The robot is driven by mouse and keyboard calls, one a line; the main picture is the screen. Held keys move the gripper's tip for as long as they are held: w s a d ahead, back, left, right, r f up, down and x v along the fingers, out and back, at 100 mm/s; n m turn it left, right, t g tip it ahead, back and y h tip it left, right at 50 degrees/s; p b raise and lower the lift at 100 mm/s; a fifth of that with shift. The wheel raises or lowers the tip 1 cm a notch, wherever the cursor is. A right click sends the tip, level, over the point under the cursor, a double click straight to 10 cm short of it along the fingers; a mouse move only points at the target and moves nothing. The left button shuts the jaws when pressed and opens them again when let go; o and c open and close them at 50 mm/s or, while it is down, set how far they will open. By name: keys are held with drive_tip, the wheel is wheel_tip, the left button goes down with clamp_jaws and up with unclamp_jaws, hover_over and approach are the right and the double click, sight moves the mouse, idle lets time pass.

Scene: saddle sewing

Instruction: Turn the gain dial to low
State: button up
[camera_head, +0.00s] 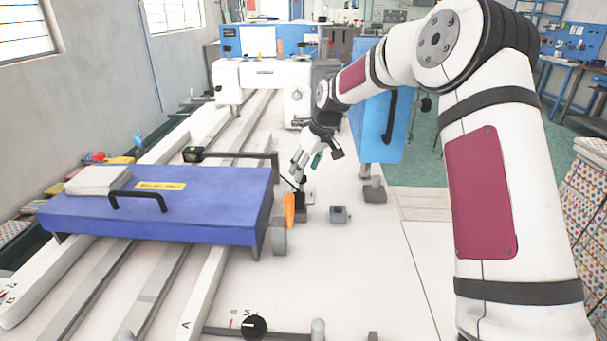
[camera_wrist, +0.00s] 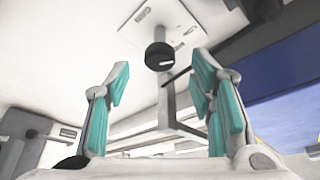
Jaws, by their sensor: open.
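A round black dial (camera_head: 254,327) with a pale pointer line sits at the near edge of the white table in the head view. Small letters are marked around it, too small to read surely. In the wrist view, a black round knob (camera_wrist: 159,56) stands on a pale surface beyond the fingertips, between them in the picture. I cannot tell whether it is the same dial. My gripper (camera_head: 298,172) is over the table, right of the blue box, well beyond the near dial. In the wrist view my gripper (camera_wrist: 160,75) has its teal-padded fingers apart with nothing between them.
The blue box (camera_head: 200,205) with a black handle and folded cloth (camera_head: 97,179) stands at left. An orange piece (camera_head: 290,210) and a small grey block (camera_head: 340,214) lie near my gripper. A white sewing machine (camera_head: 262,75) stands behind. The table's front right is clear.

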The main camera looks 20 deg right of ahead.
drive_tip(key=v, duration=0.8)
drive_tip(key=shift+r, duration=0.25)
drive_tip(key=shift+s, duration=0.15)
drive_tip(key=s+a+r+m+h+p, duration=0.15)
drive_tip(key=s+r, duration=0.45)
drive_tip(key=s, duration=0.6)
drive_tip(key=s+a+r+m+h+p, duration=0.15)
drive_tip(key=s+r, duration=0.45)
drive_tip(key=s, duration=0.7)
drive_tip(key=s+f+m+p, duration=0.2)
drive_tip(key=s, duration=2)
drive_tip(key=shift+s+d+m+y+p, duration=0.25)
drive_tip(key=shift+d+m+y+p, duration=0.05)
drive_tip(key=shift+d+y+p, duration=0.1)
drive_tip(key=shift+r, duration=0.1)
